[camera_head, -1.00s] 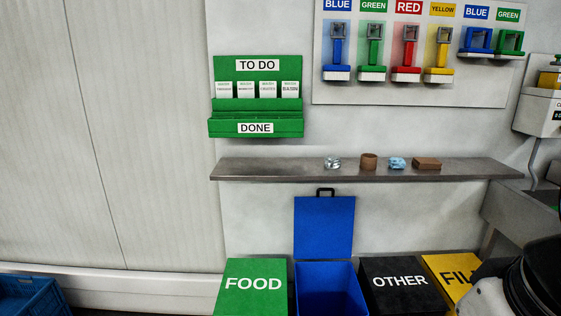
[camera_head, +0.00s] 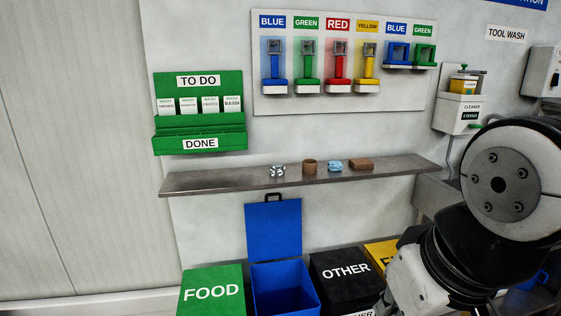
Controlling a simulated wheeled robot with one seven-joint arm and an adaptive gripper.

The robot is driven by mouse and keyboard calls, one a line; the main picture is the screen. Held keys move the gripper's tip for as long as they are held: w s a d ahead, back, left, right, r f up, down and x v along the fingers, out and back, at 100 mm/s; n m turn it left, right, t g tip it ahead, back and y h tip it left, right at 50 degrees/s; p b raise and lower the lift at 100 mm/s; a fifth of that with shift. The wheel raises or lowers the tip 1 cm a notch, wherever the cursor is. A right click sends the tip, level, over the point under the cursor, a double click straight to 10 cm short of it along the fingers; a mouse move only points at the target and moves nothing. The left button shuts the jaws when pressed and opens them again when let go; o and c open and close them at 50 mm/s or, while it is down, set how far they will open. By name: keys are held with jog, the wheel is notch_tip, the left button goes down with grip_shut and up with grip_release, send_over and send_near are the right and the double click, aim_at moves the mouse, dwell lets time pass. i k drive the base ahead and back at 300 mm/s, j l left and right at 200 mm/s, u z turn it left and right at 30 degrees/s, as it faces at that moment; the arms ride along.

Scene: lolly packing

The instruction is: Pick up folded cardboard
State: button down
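A small brown block (camera_head: 361,163), which looks like the folded cardboard, lies on the grey metal shelf (camera_head: 215,181) in the head view, rightmost in a row of small items. To its left on the shelf are a blue crumpled item (camera_head: 335,166), a brown roll-like piece (camera_head: 310,167) and a silvery crumpled item (camera_head: 278,171). My arm shows at the right, in front of the shelf's right end. My gripper is not in view.
Below the shelf stand a green FOOD bin (camera_head: 212,290), an open blue bin (camera_head: 284,288) with its lid raised (camera_head: 274,230), a black OTHER bin (camera_head: 345,277) and a partly hidden yellow bin (camera_head: 381,252). Hanging tools and a green card rack (camera_head: 199,122) are on the wall above.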

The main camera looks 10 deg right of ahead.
aim_at(360, 163)
jog(key=i+l, duration=0.5)
jog(key=l, duration=0.15)
jog(key=i+l, duration=1)
jog(key=l, duration=0.25)
